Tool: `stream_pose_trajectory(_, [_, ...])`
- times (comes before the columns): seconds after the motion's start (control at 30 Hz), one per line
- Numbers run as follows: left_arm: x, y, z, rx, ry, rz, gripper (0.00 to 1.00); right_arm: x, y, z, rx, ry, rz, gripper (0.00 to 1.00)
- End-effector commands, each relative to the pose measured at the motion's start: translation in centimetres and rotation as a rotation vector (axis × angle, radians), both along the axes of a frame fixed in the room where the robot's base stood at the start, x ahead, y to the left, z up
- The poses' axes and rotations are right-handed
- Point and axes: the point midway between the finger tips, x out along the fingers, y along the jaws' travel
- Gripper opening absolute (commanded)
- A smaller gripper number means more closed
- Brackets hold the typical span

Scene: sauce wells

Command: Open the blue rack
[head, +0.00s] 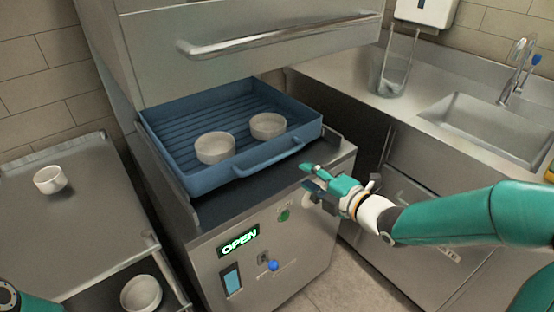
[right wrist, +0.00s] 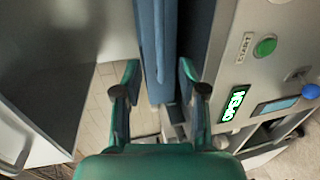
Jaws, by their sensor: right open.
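The blue rack (head: 190,183) sits in the opening of the steel machine, its front part out over the ledge. Its front wall has a long handle bar (head: 268,161). Two white bowls stand in it, a left one (head: 215,148) and a right one (head: 267,126). My right gripper (head: 309,172) is open and empty, just right of and below the handle's right end. In the right wrist view, a long blue part of the rack (right wrist: 153,50) appears between the open fingers (right wrist: 160,78); contact cannot be told. My left gripper is out of view.
The machine's raised door has a steel bar handle (head: 270,36). Its front panel has a lit OPEN display (head: 239,241), a green button (head: 284,215) and a blue knob (head: 273,266). A steel side table (head: 85,225) stands left; a sink (head: 490,125) is right.

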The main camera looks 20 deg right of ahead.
Motion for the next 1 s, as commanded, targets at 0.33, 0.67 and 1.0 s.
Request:
stream_pose_trajectory(0.33, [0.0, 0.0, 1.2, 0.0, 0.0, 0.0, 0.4, 7.0, 2.7, -1.5, 0.002, 0.004, 0.001, 0.41])
stream_pose_trajectory(0.67, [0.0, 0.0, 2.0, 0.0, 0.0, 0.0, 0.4, 11.5, 4.2, -2.5, 0.003, 0.003, -0.002, 0.41])
stream_pose_trajectory(1.0, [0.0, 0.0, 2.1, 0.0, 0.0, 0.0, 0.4, 12.2, 4.4, -2.8, 0.003, 0.003, -0.003, 0.41])
